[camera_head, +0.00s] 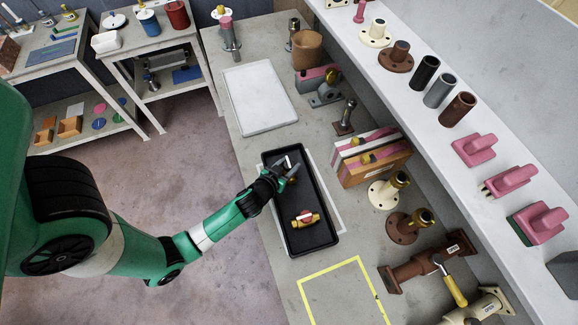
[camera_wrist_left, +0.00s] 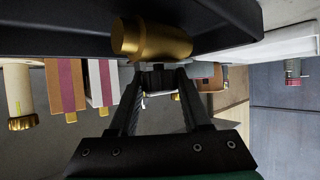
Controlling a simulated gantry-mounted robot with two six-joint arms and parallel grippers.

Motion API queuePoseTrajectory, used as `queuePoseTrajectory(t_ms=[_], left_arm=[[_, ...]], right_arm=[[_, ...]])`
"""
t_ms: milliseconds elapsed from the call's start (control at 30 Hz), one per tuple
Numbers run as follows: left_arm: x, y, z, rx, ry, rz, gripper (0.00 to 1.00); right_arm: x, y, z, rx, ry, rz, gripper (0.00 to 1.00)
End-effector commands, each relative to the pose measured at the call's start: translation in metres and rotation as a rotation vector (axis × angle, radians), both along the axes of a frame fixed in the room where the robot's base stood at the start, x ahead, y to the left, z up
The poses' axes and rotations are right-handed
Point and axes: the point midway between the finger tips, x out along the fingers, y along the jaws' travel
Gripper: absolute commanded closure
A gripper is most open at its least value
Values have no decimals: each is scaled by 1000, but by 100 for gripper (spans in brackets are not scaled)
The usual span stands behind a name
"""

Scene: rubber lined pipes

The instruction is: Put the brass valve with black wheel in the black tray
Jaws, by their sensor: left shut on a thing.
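The black tray (camera_head: 328,238) lies on the workbench and its dark rim crosses the top of the left wrist view (camera_wrist_left: 225,42). My left gripper (camera_head: 287,170) is over the far half of the tray. In the wrist view its fingertips (camera_wrist_left: 157,78) are closed around a small black part, which looks like the black wheel, with the brass valve body (camera_wrist_left: 150,40) just beyond. In the head view I cannot make out this valve; the hand seems to hide it. I cannot tell whether it touches the tray floor. My right gripper is not in view.
Another brass valve with a red and white top (camera_head: 305,218) lies in the near half of the tray. A white tray (camera_head: 260,97) is farther back. Pink-striped blocks (camera_head: 370,155) and flanged pipes (camera_head: 390,187) stand to the right. A yellow-taped square (camera_head: 345,290) is empty in front.

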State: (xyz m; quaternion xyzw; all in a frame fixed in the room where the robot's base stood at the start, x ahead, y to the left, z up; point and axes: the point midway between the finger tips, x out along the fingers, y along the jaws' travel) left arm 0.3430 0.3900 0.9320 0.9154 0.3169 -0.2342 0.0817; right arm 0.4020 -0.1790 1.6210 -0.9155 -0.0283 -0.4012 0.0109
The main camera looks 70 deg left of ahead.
Motion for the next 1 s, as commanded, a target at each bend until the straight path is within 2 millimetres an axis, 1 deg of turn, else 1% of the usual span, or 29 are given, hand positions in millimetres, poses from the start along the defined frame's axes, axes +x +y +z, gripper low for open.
queuePoseTrajectory(t_ms=[33, 267, 400, 433, 567, 600, 833, 933, 1000], left_arm=[[1, 0, -5, 3, -3, -1, 100], [1, 0, -4, 2, -5, -2, 100], [1, 0, -8, 2, -5, -2, 100], [0, 0, -8, 1, -2, -1, 47], [0, 0, -8, 0, -1, -1, 23], [0, 0, -8, 0, -1, -1, 22], [0, 0, -7, 0, -1, -1, 22], [0, 0, -1, 0, -1, -1, 22], [-7, -7, 0, 0, -1, -3, 22]], right_arm=[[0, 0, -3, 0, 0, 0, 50], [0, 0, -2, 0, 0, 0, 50], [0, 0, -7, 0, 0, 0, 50], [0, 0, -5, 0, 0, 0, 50], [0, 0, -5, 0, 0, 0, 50], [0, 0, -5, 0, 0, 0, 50], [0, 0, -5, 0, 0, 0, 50], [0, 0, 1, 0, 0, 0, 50], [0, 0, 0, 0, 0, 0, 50]])
